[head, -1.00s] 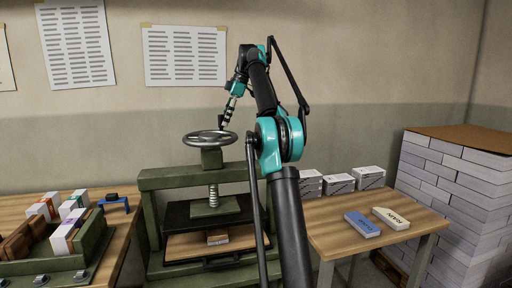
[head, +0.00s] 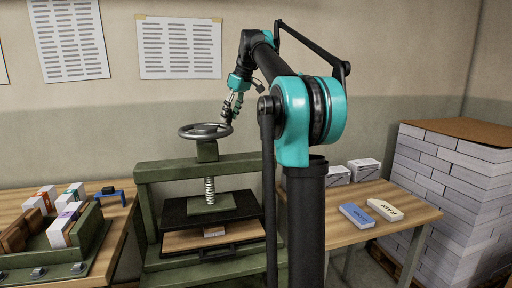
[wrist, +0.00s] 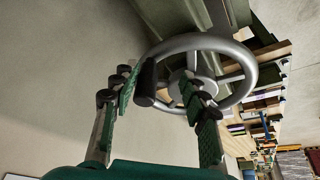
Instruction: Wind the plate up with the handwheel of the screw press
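The screw press has a grey spoked handwheel (head: 205,131) on top of its green frame (head: 150,195). A steel screw (head: 210,190) runs down to the black plate (head: 172,212). My gripper (head: 232,106) is at the far right side of the wheel's rim. In the wrist view the handwheel (wrist: 247,60) fills the upper middle, with its dark handle knob (wrist: 146,82) between my two green fingers. The fingers are spread apart; the left one is close to the knob.
A table on the left holds a green rack (head: 85,235) with several books and a small blue stand (head: 110,195). The right table (head: 345,215) carries white packs, a blue block (head: 356,215) and a cream block (head: 385,210). A tall paper stack (head: 450,190) stands far right.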

